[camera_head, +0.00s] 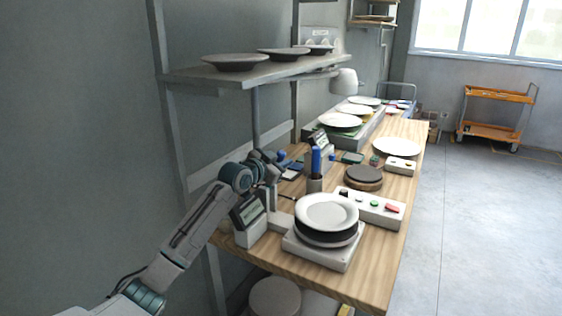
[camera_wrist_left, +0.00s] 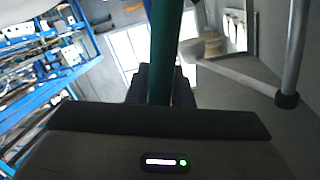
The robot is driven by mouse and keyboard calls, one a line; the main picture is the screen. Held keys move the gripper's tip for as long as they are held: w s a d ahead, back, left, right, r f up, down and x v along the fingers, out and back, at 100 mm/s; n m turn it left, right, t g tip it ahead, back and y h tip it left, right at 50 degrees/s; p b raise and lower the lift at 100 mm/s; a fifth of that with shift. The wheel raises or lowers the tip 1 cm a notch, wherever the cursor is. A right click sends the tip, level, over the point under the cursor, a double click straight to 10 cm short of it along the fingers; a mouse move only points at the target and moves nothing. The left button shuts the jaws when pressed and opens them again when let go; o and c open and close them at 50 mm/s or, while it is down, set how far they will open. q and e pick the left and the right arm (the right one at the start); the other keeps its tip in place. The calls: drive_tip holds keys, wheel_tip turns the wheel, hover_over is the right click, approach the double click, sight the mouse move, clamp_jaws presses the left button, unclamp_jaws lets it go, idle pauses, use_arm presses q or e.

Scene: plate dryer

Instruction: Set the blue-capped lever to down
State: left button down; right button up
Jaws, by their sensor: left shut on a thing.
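A small blue knob (camera_head: 281,155), which looks like the cap of the blue-capped lever, shows just right of my left gripper (camera_head: 270,164) in the head view. The lever's shaft and its position are not clear there. In the left wrist view my left gripper (camera_wrist_left: 162,85) is shut on an upright dark green rod (camera_wrist_left: 166,45). A bit of blue shows beside the rod at the top edge. I cannot tell whether this rod is part of the blue-capped lever. My right gripper is not in view.
A wooden bench (camera_head: 280,258) holds a scale with stacked plates (camera_head: 327,212), a white button box (camera_head: 370,208), a cup of blue markers (camera_head: 315,184) and a grey display unit (camera_head: 249,222). A shelf (camera_head: 255,72) with plates overhangs the bench's left side. Open floor lies right.

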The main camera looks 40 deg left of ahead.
use_arm(q)
drive_tip(key=c, duration=1.4)
unclamp_jaws()
drive_tip(key=shift+d+r, duration=0.15)
drive_tip(key=shift+r, duration=0.1)
drive_tip(key=shift+c, duration=0.2)
drive_tip(key=shift+o, duration=0.9)
drive_tip(key=shift+d, duration=0.1)
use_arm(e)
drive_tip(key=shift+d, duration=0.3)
use_arm(q)
drive_tip(key=shift+f, duration=0.1)
drive_tip(key=s+r+b, duration=0.1)
drive_tip(key=s+b, duration=0.2)
drive_tip(key=s, duration=0.7)
drive_tip(key=shift+s+a+r, duration=0.2)
drive_tip(key=shift+s, duration=0.1)
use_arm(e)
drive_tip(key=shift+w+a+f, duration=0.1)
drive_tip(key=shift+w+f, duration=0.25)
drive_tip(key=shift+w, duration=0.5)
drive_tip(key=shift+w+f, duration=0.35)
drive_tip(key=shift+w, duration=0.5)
